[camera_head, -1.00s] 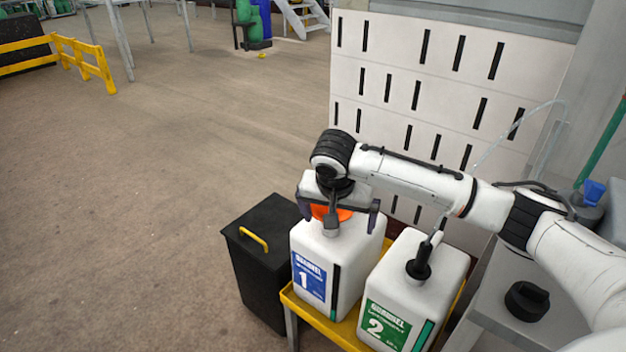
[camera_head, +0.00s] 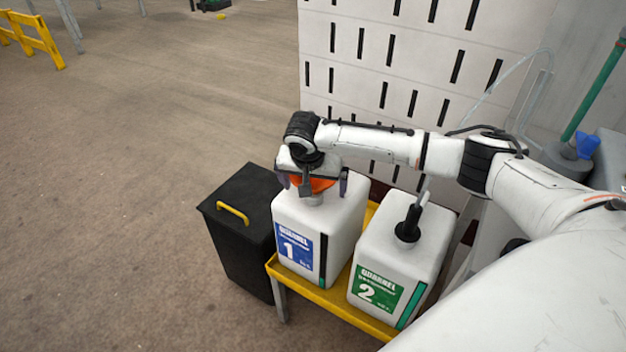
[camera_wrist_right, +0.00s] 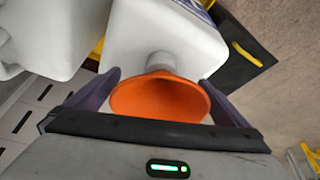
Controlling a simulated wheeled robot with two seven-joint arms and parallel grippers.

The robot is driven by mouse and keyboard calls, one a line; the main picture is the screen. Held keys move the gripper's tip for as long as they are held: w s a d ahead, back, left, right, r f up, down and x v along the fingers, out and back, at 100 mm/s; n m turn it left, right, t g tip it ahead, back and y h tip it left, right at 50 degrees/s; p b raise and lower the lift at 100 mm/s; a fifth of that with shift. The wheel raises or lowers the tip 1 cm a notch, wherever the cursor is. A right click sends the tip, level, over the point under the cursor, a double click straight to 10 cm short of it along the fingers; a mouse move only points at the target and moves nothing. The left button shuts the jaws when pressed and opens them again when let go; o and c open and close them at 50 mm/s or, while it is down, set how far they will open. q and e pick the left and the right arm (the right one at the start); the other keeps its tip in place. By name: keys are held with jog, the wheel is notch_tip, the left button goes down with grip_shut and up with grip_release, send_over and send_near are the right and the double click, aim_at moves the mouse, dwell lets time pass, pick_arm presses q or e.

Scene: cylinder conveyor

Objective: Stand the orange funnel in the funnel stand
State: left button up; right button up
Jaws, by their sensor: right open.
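The orange funnel (camera_head: 318,186) is upright at the top of the white canister marked 1 (camera_head: 340,235), its spout at the canister's neck. My right gripper (camera_head: 313,180) is over it with one finger on each side. The right wrist view shows the wide funnel mouth (camera_wrist_right: 160,100) between the spread fingers (camera_wrist_right: 160,78), with gaps to both, and the pale neck beyond it. The gripper is open and holds nothing. I cannot make out a funnel stand for certain. My left gripper is not in view.
A white canister marked 2 (camera_head: 400,255) with a black spout top stands to the right on the same yellow tray stand (camera_head: 330,322). A black bin (camera_head: 240,235) with a yellow handle is at left. A slotted white wall rises behind. A blue item (camera_head: 587,145) is at far right.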

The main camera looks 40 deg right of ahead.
aim_at(314, 180)
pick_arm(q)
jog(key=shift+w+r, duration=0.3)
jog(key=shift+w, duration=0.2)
pick_arm(e)
jog(key=shift+w+f, duration=0.1)
jog(key=shift+f, duration=0.1)
jog(key=c, duration=0.7)
jog(key=o, duration=0.3)
jog(key=c, duration=0.6)
jog(key=shift+r+p, duration=0.5)
jog(key=shift+p, duration=0.15)
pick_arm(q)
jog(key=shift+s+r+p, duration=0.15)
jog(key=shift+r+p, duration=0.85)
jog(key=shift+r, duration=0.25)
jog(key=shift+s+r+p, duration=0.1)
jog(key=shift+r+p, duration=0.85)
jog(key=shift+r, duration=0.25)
pick_arm(e)
jog(key=shift+r, duration=1.4)
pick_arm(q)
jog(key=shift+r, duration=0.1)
pick_arm(e)
jog(key=shift+r, duration=0.1)
